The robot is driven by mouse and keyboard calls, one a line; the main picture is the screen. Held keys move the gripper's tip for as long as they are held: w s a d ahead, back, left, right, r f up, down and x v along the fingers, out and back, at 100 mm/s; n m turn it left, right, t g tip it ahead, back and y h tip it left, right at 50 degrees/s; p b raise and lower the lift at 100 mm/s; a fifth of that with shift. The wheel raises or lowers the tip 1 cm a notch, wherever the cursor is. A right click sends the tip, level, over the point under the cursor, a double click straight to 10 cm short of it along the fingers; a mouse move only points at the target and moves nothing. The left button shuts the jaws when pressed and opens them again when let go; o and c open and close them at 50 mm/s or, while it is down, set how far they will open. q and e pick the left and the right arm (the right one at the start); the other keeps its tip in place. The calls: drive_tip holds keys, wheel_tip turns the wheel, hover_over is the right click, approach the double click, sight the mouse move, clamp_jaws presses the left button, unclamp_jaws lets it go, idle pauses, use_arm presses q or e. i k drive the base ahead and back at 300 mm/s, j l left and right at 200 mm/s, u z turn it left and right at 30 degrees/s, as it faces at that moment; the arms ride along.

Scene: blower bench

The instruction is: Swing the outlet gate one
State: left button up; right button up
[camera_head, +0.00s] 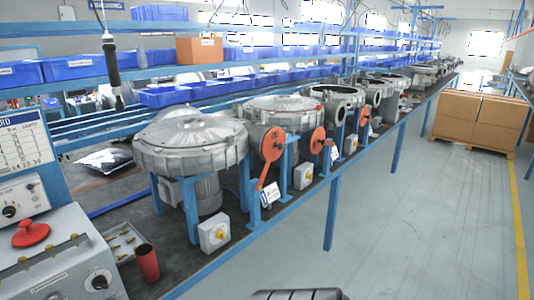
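The nearest blower (192,150), a grey round casing on blue legs, stands on the bench at left centre. An orange outlet gate disc (272,144) sits at its right side, with its lever (263,176) hanging down and slightly left. A white and blue tag (269,194) hangs below that lever. A second orange gate (317,139) is on the blower behind, its short lever (328,143) pointing right. A third orange gate (364,116) is further back. Neither of my grippers is in view; a grey ridged part shows at the bottom edge.
A control box with a red knob (31,233) and a red cup (147,263) stand at the bench's near left. A grey switch box with a yellow knob (214,234) is below the nearest blower. A screwdriver (112,62) hangs above. The floor (400,230) at right is clear, with cartons (477,119) beyond.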

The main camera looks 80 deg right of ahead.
sight(275, 141)
drive_tip(key=z, duration=2.55)
